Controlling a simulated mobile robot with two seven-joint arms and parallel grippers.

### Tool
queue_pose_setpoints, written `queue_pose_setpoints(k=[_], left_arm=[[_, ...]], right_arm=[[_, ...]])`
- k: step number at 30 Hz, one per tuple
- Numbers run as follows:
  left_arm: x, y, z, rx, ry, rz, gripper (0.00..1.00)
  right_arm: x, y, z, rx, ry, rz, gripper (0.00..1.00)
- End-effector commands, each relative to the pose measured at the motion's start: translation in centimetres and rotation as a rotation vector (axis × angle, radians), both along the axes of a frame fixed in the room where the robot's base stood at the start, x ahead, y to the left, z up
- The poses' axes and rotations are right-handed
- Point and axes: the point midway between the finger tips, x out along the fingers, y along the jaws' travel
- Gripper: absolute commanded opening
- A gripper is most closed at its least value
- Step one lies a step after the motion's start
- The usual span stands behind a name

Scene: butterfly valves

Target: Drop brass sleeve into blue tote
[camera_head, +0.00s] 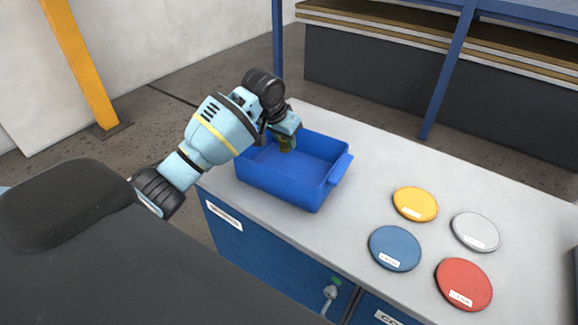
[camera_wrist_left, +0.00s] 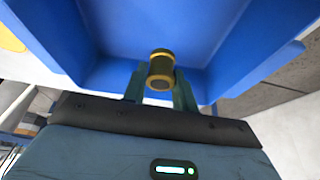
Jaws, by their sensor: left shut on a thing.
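The blue tote (camera_head: 325,187) stands open on the left part of the workbench in the head view. My left gripper (camera_head: 286,143) is over the tote's back left part, pointing down. It is shut on the brass sleeve (camera_head: 285,146), of which only a small part shows in the head view. In the left wrist view the sleeve (camera_wrist_left: 161,70) sits between the two fingers, dark in the middle with brass-coloured ends. The blue tote (camera_wrist_left: 230,50) fills the view behind it. I cannot tell how high the sleeve is above the tote floor. My right gripper is not in view.
On the grey bench top (camera_head: 400,160), right of the tote, lie a yellow disc (camera_head: 415,202), a grey disc (camera_head: 475,230), a blue disc (camera_head: 395,247) and a red disc (camera_head: 464,283). A blue rack post (camera_head: 448,75) rises behind the bench.

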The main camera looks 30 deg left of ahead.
Motion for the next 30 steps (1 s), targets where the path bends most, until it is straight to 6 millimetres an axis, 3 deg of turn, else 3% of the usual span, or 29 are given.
queue_pose_setpoints(k=[4, 5, 11, 20, 30], left_arm=[[0.0, 0.0, 0.1, 0.0, -0.001, 0.0, 0.03], [0.0, 0.0, 0.1, 0.0, -0.001, 0.0, 0.29], [0.0, 0.0, 0.1, 0.0, -0.001, 0.0, 0.53], [-0.1, 0.0, 0.2, 0.0, -0.001, 0.0, 0.53], [-1.8, 0.1, 4.6, 0.0, -0.004, -0.001, 0.53]], right_arm=[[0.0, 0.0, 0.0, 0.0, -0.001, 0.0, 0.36], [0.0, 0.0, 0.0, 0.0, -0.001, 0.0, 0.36], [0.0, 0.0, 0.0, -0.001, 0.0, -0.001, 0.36], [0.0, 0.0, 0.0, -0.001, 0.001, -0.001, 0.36], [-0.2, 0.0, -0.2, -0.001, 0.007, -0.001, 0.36]])
